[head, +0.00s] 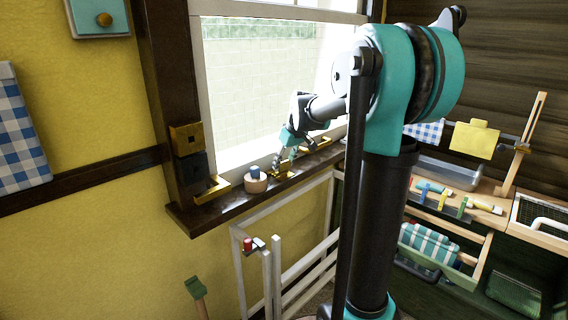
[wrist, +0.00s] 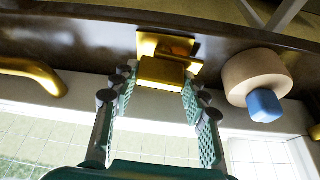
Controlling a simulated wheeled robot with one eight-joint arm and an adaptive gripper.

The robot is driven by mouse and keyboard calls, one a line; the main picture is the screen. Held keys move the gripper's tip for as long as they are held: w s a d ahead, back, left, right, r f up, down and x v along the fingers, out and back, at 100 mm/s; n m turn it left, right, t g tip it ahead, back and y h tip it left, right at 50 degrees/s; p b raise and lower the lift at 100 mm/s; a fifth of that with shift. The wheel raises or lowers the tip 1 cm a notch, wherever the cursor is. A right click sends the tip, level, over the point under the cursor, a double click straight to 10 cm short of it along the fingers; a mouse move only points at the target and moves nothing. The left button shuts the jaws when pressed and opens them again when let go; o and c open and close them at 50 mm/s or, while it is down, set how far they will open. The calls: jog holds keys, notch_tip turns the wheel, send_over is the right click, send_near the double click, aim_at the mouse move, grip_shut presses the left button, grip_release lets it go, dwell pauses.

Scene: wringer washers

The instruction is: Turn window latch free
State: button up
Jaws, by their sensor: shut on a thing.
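The brass window latch (head: 280,172) sits on the dark window sill (head: 232,205) at the foot of the white-framed window (head: 262,80). In the wrist view the latch (wrist: 166,46) has a flat brass plate on the sill and a block standing toward me. My gripper (head: 286,153) reaches down to it from the upper right. In the wrist view my gripper (wrist: 160,80) has its two fingers on either side of the block, shut on it. The fingers partly hide the latch in the head view.
A round wooden piece with a blue knob (head: 256,182) stands on the sill close left of the latch. A brass hook (head: 212,188) is farther left; another curved brass piece (wrist: 35,72) is on the opposite side. A white rack (head: 268,270) stands below the sill.

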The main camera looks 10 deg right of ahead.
jog(key=shift+n, duration=0.7)
jog(key=shift+g+y, duration=0.3)
jog(key=o, duration=1.2)
jog(key=shift+c, duration=0.2)
jog(key=v, duration=1.2)
